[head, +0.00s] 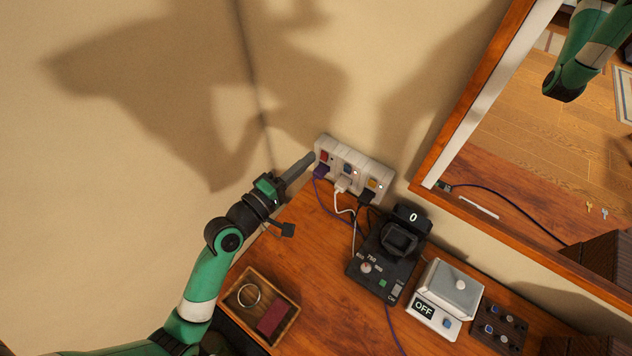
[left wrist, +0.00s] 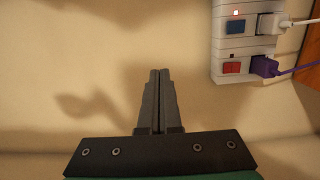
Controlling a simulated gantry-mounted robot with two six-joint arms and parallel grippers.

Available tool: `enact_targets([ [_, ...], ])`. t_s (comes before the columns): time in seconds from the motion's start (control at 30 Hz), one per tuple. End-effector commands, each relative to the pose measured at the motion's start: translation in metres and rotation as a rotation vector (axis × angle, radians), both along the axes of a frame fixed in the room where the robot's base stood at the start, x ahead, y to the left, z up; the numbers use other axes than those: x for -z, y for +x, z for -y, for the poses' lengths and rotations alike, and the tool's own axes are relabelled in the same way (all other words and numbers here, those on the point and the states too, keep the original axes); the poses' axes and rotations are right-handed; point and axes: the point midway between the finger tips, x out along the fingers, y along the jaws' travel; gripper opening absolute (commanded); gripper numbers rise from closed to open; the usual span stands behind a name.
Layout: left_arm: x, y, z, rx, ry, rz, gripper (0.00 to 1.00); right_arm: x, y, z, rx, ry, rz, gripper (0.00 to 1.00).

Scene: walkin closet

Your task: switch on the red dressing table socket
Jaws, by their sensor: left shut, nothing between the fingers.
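A white socket strip (head: 352,167) is fixed on the wall above the dressing table. Its red switch (head: 325,156) is at the left end, with a blue switch (head: 347,168) and a yellow one (head: 373,183) to the right. In the left wrist view the red switch (left wrist: 232,68) is at upper right, beside a purple plug (left wrist: 263,66). A small red light glows by the blue switch (left wrist: 235,27); I see none lit by the red one. My left gripper (head: 309,157) is shut and empty, its tips near the strip's left end. It also shows in the left wrist view (left wrist: 159,75). My right gripper is out of view.
Below the strip are a black device (head: 385,258) showing 0, a scale (head: 446,292) marked OFF and a dark button panel (head: 499,328). A wooden tray (head: 288,296) sits at front left. A wood-framed mirror (head: 445,125) reflects a green arm. The wall left of the strip is clear.

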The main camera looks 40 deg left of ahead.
Motion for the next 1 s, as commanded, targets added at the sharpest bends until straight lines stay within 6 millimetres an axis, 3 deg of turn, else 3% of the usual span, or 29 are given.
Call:
enact_targets([
  [0.03, 0.058, -0.011, -0.008, -0.024, -0.019, -0.045, 0.00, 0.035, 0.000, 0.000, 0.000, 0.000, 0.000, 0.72],
  [0.1, 0.098, -0.024, -0.017, -0.052, -0.036, -0.090, 0.00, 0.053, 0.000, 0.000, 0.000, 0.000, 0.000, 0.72],
  [0.23, 0.137, -0.040, -0.028, -0.089, -0.053, -0.131, 0.00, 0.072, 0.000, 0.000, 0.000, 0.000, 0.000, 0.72],
  [0.33, 0.143, -0.043, -0.033, -0.102, -0.055, -0.135, 0.00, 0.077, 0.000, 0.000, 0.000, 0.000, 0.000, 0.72],
  [0.77, 0.141, -0.040, -0.035, -0.104, -0.052, -0.134, 0.00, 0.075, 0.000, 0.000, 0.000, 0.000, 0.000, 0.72],
  [1.0, 0.146, -0.006, -0.039, -0.102, -0.052, -0.131, 0.00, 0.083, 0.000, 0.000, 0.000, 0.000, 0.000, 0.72],
])
